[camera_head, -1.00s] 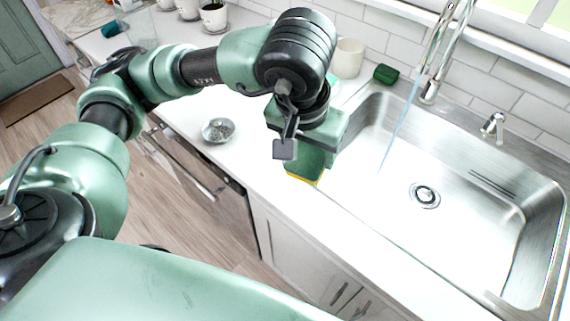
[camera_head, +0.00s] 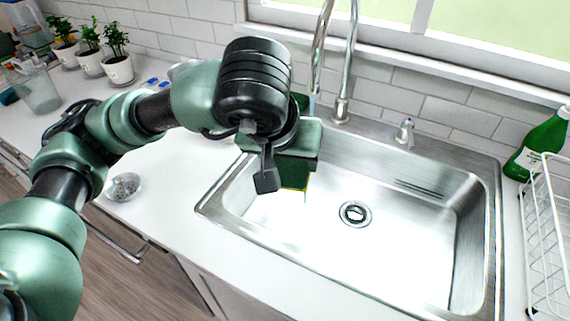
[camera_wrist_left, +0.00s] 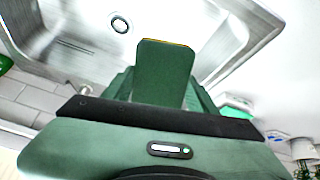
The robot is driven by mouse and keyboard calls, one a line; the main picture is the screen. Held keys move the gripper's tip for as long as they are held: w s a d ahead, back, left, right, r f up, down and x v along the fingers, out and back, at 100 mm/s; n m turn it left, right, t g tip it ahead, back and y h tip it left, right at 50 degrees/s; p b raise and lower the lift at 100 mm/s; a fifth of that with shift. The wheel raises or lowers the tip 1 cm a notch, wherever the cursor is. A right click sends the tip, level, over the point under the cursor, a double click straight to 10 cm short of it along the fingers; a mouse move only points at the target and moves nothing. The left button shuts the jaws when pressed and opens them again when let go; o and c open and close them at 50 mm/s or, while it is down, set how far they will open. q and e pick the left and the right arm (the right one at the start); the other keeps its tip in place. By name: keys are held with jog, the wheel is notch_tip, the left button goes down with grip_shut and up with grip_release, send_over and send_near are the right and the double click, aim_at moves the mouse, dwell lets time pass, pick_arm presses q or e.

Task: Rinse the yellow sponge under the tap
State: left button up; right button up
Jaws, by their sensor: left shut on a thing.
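The sponge (camera_head: 295,178) is held by my left gripper (camera_head: 296,165) over the left part of the sink. It shows a dark green face and a thin yellow edge. In the left wrist view the sponge (camera_wrist_left: 163,72) stands out between the fingers, its yellow edge at the far end. The chrome tap (camera_head: 345,75) rises behind the sink. A bluish water stream (camera_head: 312,104) drops from its spout behind my gripper; whether it meets the sponge is hidden. The steel sink (camera_head: 410,250) is below. My right gripper is not in view.
A small metal strainer (camera_head: 123,187) sits on the counter at left. A green bottle (camera_head: 543,145) and a white dish rack (camera_head: 545,240) stand at right. Potted plants (camera_head: 117,68) stand at the back left. The sink's middle and right are clear.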

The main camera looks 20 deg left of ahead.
pick_arm(q)
jog(key=shift+w+f, duration=0.15)
jog(key=shift+w, duration=0.75)
jog(key=w+f+b, duration=0.1)
jog(key=w, duration=0.7)
jog(key=shift+d+f+b, duration=0.3)
jog(key=shift+d+f, duration=0.05)
jog(key=shift+d, duration=0.05)
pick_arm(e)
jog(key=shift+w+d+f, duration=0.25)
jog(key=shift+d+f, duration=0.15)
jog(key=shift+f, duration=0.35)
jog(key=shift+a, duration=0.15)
